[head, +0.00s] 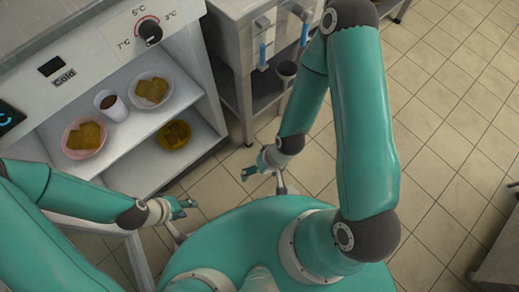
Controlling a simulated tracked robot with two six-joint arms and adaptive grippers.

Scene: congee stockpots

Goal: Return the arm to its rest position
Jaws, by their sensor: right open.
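That gripper is open and empty, over the tiled floor in front of my base. My left arm comes in from the lower left. My left gripper (184,205) is near the front edge of the lower shelf, with nothing visible in it. Its fingers are too small to tell whether they are apart.
A cold cabinet (88,48) with a dial (149,32) stands at left. Its shelves hold a pink bowl (84,138), a white bowl (151,89), a cup (112,105) and a yellow bowl (174,134).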

